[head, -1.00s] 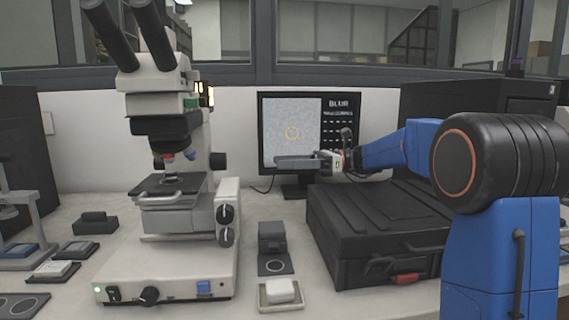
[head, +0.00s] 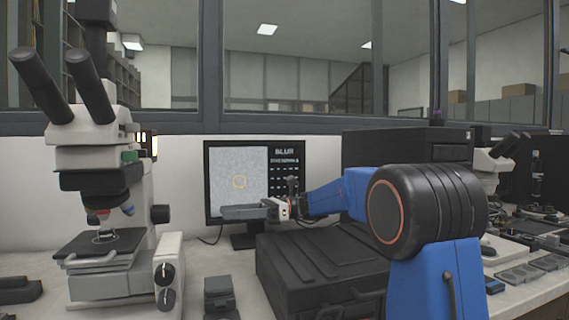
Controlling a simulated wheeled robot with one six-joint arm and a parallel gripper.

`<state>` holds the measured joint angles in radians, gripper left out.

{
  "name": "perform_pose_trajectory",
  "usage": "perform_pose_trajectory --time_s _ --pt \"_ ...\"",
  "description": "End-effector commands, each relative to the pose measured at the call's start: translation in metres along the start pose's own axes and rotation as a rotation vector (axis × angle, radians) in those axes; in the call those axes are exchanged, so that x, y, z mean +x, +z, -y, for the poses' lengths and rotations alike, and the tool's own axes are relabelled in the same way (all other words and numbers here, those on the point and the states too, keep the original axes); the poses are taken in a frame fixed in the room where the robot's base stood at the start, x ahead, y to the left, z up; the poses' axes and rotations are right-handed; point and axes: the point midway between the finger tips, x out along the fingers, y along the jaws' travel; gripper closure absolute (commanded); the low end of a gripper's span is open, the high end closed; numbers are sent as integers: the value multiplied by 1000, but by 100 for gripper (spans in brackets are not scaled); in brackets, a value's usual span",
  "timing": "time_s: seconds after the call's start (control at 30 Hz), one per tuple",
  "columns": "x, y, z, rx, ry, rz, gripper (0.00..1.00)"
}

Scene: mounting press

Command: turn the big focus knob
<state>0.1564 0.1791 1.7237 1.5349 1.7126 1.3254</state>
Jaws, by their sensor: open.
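The white and black microscope (head: 130,205) stands at the left of the head view. A smaller black knob (head: 160,214) sits higher, behind the stage. My gripper (head: 238,212) is open and empty, with its fingers pointing left in front of the monitor. It is to the right of the microscope and apart from it, above the level of the lower knobs.
A monitor (head: 281,160) showing a grey picture stands behind my gripper. A black case (head: 315,272) lies below my arm. A small dark block (head: 219,296) sits on the bench between microscope and case. More instruments (head: 495,165) stand at the far right.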

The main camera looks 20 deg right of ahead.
Motion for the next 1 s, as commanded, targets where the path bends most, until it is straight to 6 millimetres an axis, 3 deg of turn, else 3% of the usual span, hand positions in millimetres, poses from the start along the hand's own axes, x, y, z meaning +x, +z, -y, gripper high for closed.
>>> perform_pose_trajectory --time_s 0.37,0.73,1.0 --pt "0 0 0 -9 0 0 42" --pt "-2 7 0 -356 3 -11 42" --pt "16 7 0 -397 6 -12 42"
